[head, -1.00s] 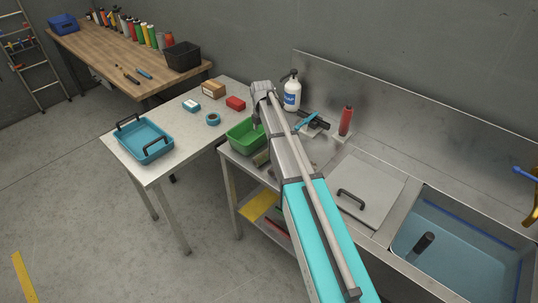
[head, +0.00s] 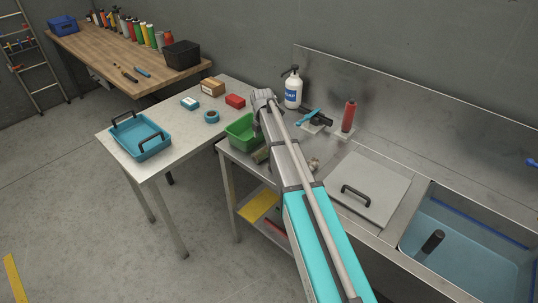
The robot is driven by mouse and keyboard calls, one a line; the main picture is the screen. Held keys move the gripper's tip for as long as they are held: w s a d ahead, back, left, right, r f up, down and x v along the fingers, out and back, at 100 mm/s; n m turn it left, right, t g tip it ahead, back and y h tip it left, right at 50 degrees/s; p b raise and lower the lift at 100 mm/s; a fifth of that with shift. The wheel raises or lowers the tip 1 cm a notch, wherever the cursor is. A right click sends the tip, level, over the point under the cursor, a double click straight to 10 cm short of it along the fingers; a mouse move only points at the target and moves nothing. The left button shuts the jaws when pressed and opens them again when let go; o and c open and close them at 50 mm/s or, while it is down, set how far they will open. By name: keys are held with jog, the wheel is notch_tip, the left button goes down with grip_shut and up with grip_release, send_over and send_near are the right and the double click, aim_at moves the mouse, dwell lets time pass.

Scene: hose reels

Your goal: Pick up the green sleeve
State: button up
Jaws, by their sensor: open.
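No green sleeve can be made out for certain. Green cylinders (head: 150,38) stand in a row on the far wooden bench, too small to identify. A green bin (head: 238,132) sits at the left end of the steel sink counter, its right side covered by my arm. My arm reaches from the bottom of the head view to just beside this bin. My gripper is hidden behind the arm's end, so its jaws cannot be seen.
A red cylinder (head: 348,115), a soap bottle (head: 292,92) and a blue-and-black tool (head: 314,118) stand at the counter's back. A handled lid (head: 366,187) and a water basin (head: 446,238) lie right. A blue tray (head: 141,142) and small boxes occupy the left table.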

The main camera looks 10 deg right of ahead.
aim_at(263, 149)
jog(key=shift+f+b, duration=0.6)
jog(key=shift+f, duration=0.25)
jog(key=shift+w+a+f+b, duration=0.1)
jog(key=shift+w+f+b, duration=0.05)
jog(key=shift+f+b, duration=2.45)
jog(key=c, duration=1.2)
jog(key=shift+r, duration=0.15)
